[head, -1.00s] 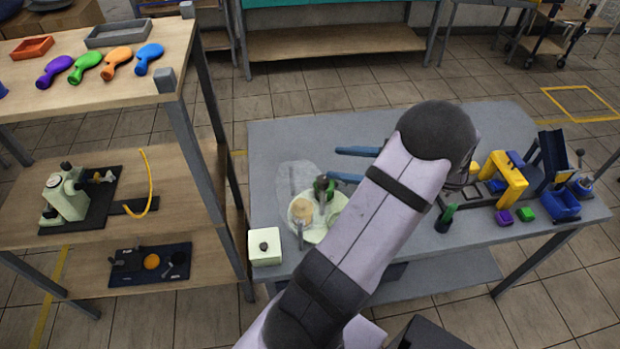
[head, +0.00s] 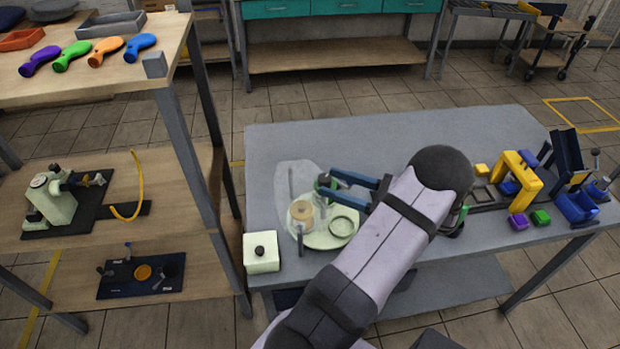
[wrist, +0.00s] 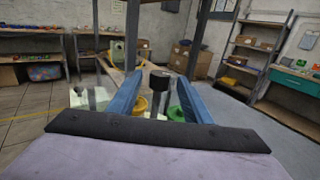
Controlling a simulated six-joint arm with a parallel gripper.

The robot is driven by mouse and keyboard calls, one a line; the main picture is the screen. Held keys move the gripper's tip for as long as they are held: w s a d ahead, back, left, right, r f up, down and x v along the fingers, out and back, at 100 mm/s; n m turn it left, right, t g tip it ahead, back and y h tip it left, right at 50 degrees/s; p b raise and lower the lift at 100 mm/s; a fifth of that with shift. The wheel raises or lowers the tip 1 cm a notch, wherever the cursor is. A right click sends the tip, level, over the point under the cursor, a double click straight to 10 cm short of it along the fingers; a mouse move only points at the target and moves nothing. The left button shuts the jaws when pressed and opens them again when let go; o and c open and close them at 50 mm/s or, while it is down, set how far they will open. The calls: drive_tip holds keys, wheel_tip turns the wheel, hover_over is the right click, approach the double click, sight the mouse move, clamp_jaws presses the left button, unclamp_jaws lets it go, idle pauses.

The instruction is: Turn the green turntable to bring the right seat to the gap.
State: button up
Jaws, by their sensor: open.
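The pale green turntable (head: 322,238) lies on the grey table in the head view. A tan round piece (head: 302,211) sits in its left seat, and a ring-shaped right seat (head: 343,226) looks empty. A dark and green upright post (head: 325,182) stands at its far edge. A clear guard (head: 290,175) curves round its left and far side; I cannot make out the gap. My gripper (head: 326,181) is open, its two blue fingers pointing left, with tips close to the post. In the wrist view a black-topped post (wrist: 160,80) shows between the fingers; contact cannot be told.
A pale box with a black knob (head: 261,252) stands left of the turntable. The far part of the table (head: 390,130) is clear. A wooden shelf rises on the left.

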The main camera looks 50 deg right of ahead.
sight(310, 184)
drive_tip(key=w+p, duration=0.1)
drive_tip(key=w, duration=0.2)
drive_tip(key=w+a+p, duration=0.1)
drive_tip(key=w, duration=0.1)
drive_tip(key=shift+w+a+r, duration=0.1)
drive_tip(key=shift+w+r, duration=0.05)
drive_tip(key=shift+w, duration=0.25)
drive_tip(key=shift+w+a+p, duration=0.15)
drive_tip(key=shift+w+p, duration=0.3)
drive_tip(key=shift+w, duration=0.25)
clamp_jaws()
